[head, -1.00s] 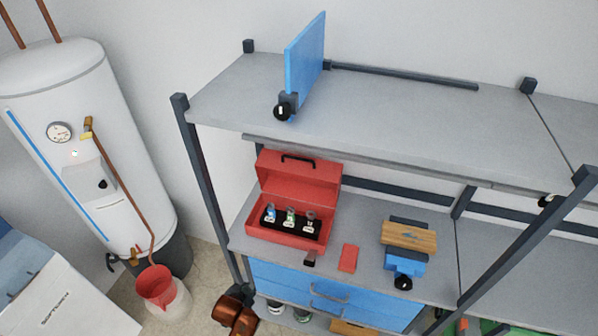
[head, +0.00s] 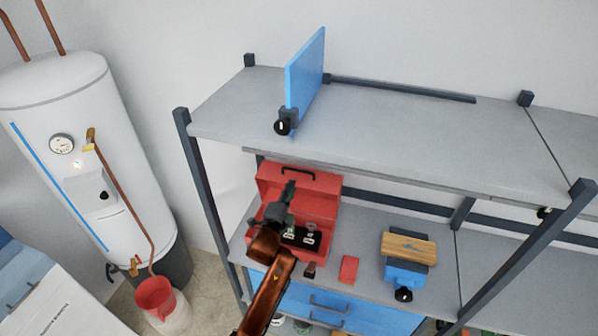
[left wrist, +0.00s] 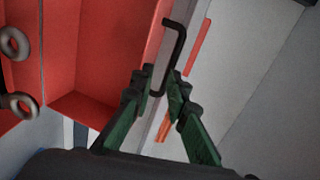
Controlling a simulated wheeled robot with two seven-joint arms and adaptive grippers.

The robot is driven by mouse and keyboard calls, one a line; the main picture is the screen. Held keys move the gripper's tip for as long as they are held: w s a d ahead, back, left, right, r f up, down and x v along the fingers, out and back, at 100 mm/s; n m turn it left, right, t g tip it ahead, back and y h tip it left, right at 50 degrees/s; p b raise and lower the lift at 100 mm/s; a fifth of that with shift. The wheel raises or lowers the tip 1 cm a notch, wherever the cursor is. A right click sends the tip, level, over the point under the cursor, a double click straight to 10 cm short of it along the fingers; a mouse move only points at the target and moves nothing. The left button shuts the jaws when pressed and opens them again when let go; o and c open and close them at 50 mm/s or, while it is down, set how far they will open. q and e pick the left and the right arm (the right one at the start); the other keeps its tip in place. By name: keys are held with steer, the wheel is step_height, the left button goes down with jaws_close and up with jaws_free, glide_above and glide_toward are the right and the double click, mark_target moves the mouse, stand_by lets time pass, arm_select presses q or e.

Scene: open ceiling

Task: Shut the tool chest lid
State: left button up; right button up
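The red tool chest (head: 247,220) stands on the middle shelf with its lid (head: 270,176) raised at the back. The lid has a black handle (head: 297,172) near its upper edge. My left gripper (head: 289,188) is in front of the raised lid, over the chest, and hides part of the tray. In the left wrist view, the black handle (left wrist: 177,45) lies close to the tips of my left gripper (left wrist: 162,73). A gap shows between its fingers, and I see no firm grip on the handle. My right gripper is not in view.
A red block (head: 348,269) and a blue vise with a wooden block (head: 409,248) stand right of the chest. Blue drawers (head: 330,302) sit below.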

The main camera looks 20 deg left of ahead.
mark_target(300, 171)
arm_select(q)
steer(key=shift+m, duration=0.4)
steer(key=w, duration=0.2)
steer(key=w+r, duration=0.1)
steer(key=w, duration=0.2)
steer(key=w+d, duration=0.1)
steer(key=w, duration=0.1)
steer(key=shift+w+r, duration=0.2)
steer(key=shift+w, duration=0.65)
jaws_close()
steer(key=shift+a+f, duration=0.1)
steer(key=shift+f, duration=0.05)
